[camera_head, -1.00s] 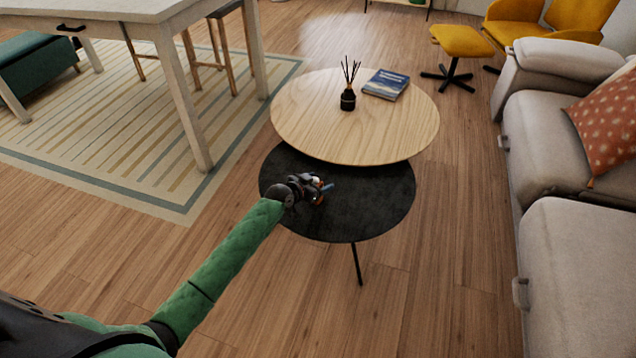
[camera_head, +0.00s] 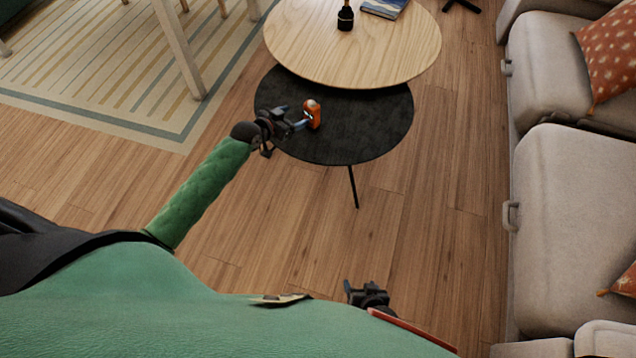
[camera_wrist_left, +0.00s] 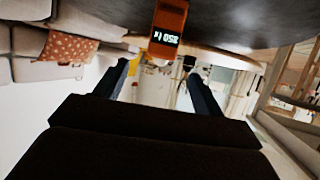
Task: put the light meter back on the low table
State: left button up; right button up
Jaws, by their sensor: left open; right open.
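The orange light meter (camera_head: 313,115) stands upright on the round black low table (camera_head: 345,145). In the left wrist view, which is upside down, the light meter (camera_wrist_left: 168,28) shows a lit display and rises from the dark top (camera_wrist_left: 230,18). My left gripper (camera_head: 299,122) is open above the left part of the table, its fingers pointing at the meter. In the wrist view the meter appears just ahead of the open left fingers (camera_wrist_left: 157,74), with nothing held between them. My right gripper (camera_head: 364,291) is open and empty low in the head view, away from the table.
A higher round wooden table (camera_head: 355,50) partly overlaps the black one and carries a dark diffuser bottle (camera_head: 345,18) and a blue book (camera_head: 384,7). A grey sofa (camera_head: 570,215) runs along the right. The wood floor between the black table and sofa is clear.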

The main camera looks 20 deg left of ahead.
pick_arm(q)
jog(key=s+d+f+n+g, duration=0.1)
jog(key=s+d+f, duration=0.6)
jog(key=s, duration=0.6)
jog(key=s+d+f+n+g+y, duration=0.1)
jog(key=s+d+f+g, duration=0.1)
jog(key=s+d+f, duration=0.5)
jog(key=s+d+f+g, duration=0.2)
jog(key=s+d+f, duration=0.5)
jog(key=s, duration=1.1)
notch_tip(320, 180, down, 4)
jog(key=shift+s+f+n, duration=0.15)
jog(key=shift+s+n, duration=0.2)
jog(key=shift+n, duration=0.05)
pick_arm(e)
jog(key=shift+s, duration=0.1)
jog(key=shift+f, duration=0.1)
